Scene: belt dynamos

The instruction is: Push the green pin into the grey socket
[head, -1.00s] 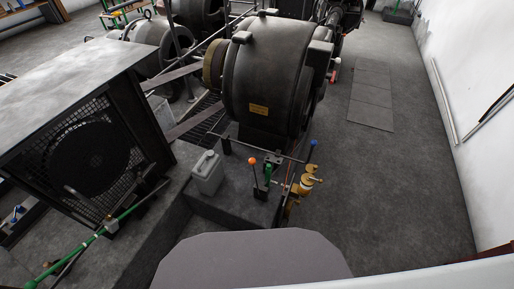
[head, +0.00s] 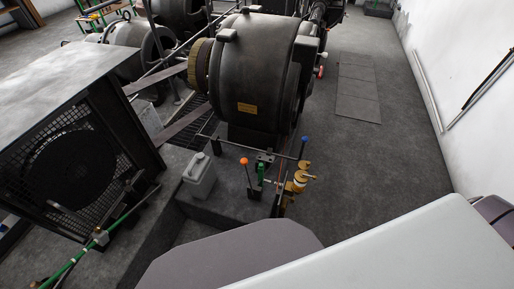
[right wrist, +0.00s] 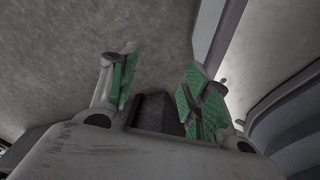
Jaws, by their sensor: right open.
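A small upright green piece (head: 261,173), which looks like the green pin, stands on the dark plinth beside the big machine in the head view. It is just right of an orange-knobbed lever. I cannot clearly pick out the grey socket; a small dark block (head: 266,158) sits just behind the green piece. My right gripper (right wrist: 157,90) shows in the right wrist view with its green-padded fingers spread apart and nothing between them. Only floor and parts of my own body show around it, and it is not seen in the head view. My left gripper is in neither view.
A grey canister (head: 199,176) stands on the plinth left of the lever (head: 247,175). Brass fittings (head: 299,179) and a blue-knobbed rod (head: 304,146) are close on the right. The large dark dynamo (head: 255,75) rises behind. The floor to the right is clear.

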